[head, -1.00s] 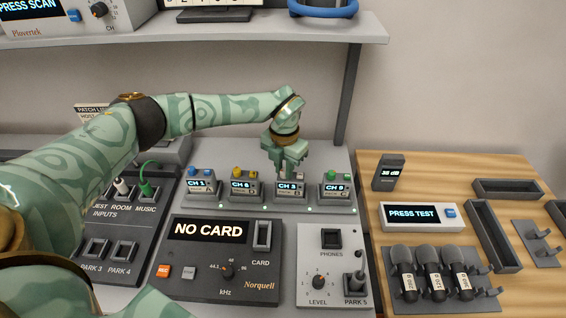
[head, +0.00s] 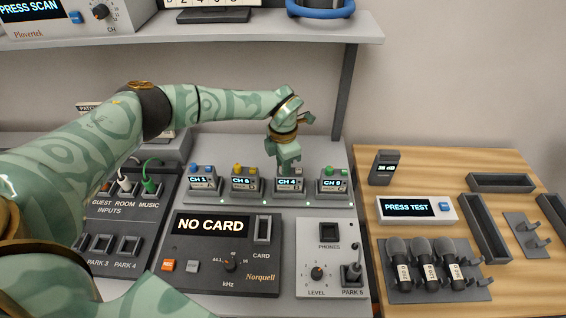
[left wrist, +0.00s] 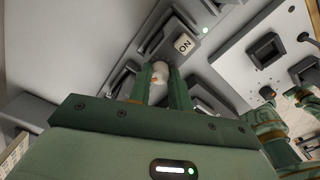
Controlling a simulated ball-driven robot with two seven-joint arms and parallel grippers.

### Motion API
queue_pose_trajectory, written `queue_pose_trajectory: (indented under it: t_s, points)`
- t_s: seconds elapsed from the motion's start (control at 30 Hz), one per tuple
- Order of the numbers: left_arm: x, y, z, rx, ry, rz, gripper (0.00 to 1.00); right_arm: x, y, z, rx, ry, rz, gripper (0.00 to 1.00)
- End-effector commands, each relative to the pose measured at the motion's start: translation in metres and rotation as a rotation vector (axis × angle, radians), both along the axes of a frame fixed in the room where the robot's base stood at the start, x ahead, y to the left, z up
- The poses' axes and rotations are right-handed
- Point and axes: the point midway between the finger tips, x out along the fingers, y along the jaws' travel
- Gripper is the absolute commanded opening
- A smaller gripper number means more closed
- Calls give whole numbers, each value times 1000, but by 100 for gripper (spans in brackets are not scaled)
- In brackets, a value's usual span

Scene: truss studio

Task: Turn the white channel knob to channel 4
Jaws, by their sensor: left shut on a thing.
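The receiver with the white knob (head: 289,185) is third from the left in a row on the grey desk, and its display reads CH 4. The white knob (left wrist: 160,72) has an orange mark and shows in the left wrist view between my fingers. My left gripper (head: 286,163) comes down on it from above and is shut on it. In the head view the fingers hide the knob. My right gripper is not in view.
Similar receivers with blue (head: 195,168), yellow (head: 238,169) and green (head: 329,171) knobs stand close on both sides. A card recorder (head: 225,252) reading NO CARD lies in front. A shelf (head: 320,32) hangs above. Microphones (head: 424,262) lie on the wooden table at the right.

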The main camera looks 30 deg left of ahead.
Motion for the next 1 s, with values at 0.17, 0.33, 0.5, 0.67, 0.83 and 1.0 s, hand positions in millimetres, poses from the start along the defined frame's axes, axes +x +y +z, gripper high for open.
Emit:
queue_pose_trajectory:
  t_s: [0.17,0.33,0.5,0.67,0.83,1.0]
  points:
    - [0,0,0,-1,-1,-3,0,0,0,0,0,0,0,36]
    - [0,0,0,0,-1,-2,0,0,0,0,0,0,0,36]
    - [0,0,0,1,-1,-1,30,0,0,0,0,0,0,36]
    - [0,0,1,1,-1,-1,30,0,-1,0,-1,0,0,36]
    - [1,1,16,0,-4,-1,30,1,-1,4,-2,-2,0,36]
    - [1,1,59,1,-6,-1,30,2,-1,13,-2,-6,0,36]
